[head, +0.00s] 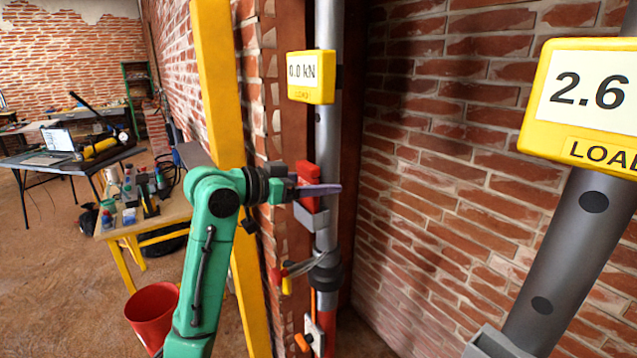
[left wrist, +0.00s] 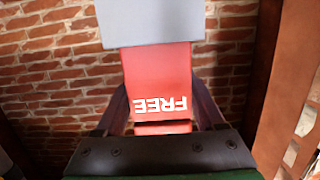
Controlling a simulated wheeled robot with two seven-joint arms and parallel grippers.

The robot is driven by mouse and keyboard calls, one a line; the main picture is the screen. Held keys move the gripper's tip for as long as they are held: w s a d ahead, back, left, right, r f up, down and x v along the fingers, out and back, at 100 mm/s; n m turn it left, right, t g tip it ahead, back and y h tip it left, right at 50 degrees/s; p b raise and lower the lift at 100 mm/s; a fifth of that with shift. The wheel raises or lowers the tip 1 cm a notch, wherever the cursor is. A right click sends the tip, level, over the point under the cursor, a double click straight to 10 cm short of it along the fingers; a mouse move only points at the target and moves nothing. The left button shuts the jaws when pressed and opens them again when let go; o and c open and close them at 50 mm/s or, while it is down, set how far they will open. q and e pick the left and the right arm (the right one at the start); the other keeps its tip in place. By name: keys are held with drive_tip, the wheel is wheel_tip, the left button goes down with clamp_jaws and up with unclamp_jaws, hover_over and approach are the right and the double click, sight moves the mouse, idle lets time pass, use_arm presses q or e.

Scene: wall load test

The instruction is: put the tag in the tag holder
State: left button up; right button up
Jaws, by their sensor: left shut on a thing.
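The red tag (head: 307,172) is in the middle of the head view, at the grey post. White letters reading FREE show on it, upside down, in the left wrist view (left wrist: 157,75). My left gripper (head: 322,190) is shut on the tag, with one finger on each side of it in the left wrist view (left wrist: 160,108). The grey tag holder (head: 312,217) is on the post directly below the tag. In the left wrist view the holder (left wrist: 152,22) covers the tag's far end; how deep it sits is hidden. My right gripper is out of view.
A yellow load display (head: 312,76) reading about 0.0 kN is on the post above the tag. A larger display (head: 585,105) reading 2.6 is on a grey prop at right. A yellow beam (head: 222,85) stands left of the post. A red bucket (head: 153,312) is on the floor.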

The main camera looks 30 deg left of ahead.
sight(318, 151)
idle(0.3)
use_arm(q)
drive_tip(key=shift+f+b, duration=0.6)
drive_tip(key=shift+f, duration=0.1)
drive_tip(key=o, duration=1.3)
wheel_tip(318, 151, up, 8)
drive_tip(key=p, duration=0.7)
drive_tip(key=shift+r, duration=0.15)
